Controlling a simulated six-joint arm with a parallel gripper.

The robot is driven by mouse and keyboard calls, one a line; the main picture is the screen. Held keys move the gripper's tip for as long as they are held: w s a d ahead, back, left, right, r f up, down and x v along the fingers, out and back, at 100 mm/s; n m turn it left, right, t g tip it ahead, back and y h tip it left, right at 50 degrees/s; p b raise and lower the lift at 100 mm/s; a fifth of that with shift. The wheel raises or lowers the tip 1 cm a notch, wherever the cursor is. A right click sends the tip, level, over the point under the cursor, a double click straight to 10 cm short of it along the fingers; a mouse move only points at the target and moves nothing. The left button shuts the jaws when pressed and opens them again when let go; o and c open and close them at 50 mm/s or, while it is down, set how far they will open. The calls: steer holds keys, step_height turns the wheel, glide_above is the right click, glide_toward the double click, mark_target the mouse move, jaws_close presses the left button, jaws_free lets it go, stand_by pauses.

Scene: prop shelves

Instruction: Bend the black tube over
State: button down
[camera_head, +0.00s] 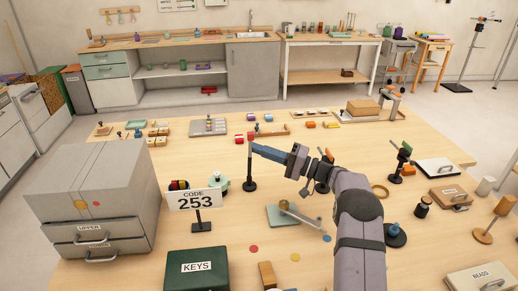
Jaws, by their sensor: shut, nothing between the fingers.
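A thin black tube (249,166) stands upright on a round black base on the wooden table, left of the middle. A small red piece shows just above its top. My gripper (256,150) reaches in from the right, its blue fingers pointing left. The fingers are shut and empty. Their tips overlap the upper part of the tube in this view; I cannot tell whether they touch it. The fingers hide part of the tube near its top.
A "CODE 253" sign (194,199) stands left of the tube, with a pale green round item (221,184) between. A grey drawer cabinet (95,195) fills the left. A green KEYS box (197,270) is in front. Several small props crowd the right and back.

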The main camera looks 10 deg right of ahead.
steer(key=shift+n+y, duration=0.6)
steer(key=shift+n, duration=0.3)
steer(key=shift+s+f, duration=0.45)
steer(key=shift+s, duration=0.4)
steer(key=shift+s+f, duration=0.45)
steer(key=shift+s, duration=0.35)
steer(key=shift+s+f, duration=0.45)
steer(key=shift+s, duration=0.4)
steer(key=shift+r, duration=0.1)
